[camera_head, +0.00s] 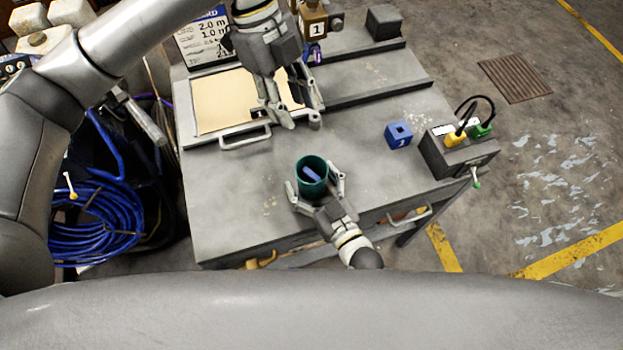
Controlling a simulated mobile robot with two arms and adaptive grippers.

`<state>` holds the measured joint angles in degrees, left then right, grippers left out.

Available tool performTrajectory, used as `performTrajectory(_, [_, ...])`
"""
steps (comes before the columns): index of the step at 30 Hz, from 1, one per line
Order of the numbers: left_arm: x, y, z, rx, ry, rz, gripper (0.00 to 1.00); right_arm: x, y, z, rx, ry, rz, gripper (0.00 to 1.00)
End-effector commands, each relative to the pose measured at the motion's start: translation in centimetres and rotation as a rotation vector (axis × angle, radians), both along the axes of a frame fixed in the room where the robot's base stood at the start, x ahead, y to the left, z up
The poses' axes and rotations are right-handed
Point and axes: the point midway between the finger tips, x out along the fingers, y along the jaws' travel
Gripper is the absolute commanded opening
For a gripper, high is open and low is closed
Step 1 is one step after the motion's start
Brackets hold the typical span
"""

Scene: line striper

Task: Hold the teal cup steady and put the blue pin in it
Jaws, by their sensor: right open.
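The teal cup (324,189) stands on the grey table near its front edge. A blue pin (312,175) is inside the cup, tilted; its lower end is hidden by the cup. My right gripper (316,188) comes from the front, open, with one finger on each side of the cup; I cannot tell whether they touch it. My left gripper (302,123) points down above the table behind the cup. Its fingers are apart and nothing shows between them.
A blue block (398,135) with a square hole and a dark box (460,154) with yellow and green plugs stand at right. A cream panel (222,103) with a handle lies at left. A brass-coloured block (313,20) marked 1 stands at the back.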

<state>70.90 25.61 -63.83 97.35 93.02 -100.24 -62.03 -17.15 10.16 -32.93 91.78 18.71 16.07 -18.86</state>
Motion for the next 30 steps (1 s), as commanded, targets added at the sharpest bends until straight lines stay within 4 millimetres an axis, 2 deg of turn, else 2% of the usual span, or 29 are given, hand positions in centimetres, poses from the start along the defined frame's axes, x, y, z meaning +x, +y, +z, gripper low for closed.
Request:
performTrajectory(7, [0.0, 0.0, 0.0, 0.0, 0.0, 0.0, 0.39, -0.1, -0.1, 0.0, 0.0, 0.001, 0.0, 0.82])
performTrajectory(11, [0.0, 0.0, 0.0, 0.0, 0.0, 0.0, 0.39, -1.0, -0.6, 0.0, -0.002, 0.001, 0.0, 0.82])
performTrajectory(24, [0.0, 0.0, 0.0, 0.0, 0.0, 0.0, 0.39, -8.2, -4.6, 0.4, -0.001, 0.003, 0.001, 0.82])
performTrajectory(30, [0.0, 0.0, 0.0, 0.0, 0.0, 0.0, 0.39, -10.1, -5.6, 0.5, -0.001, 0.0, 0.0, 0.82])
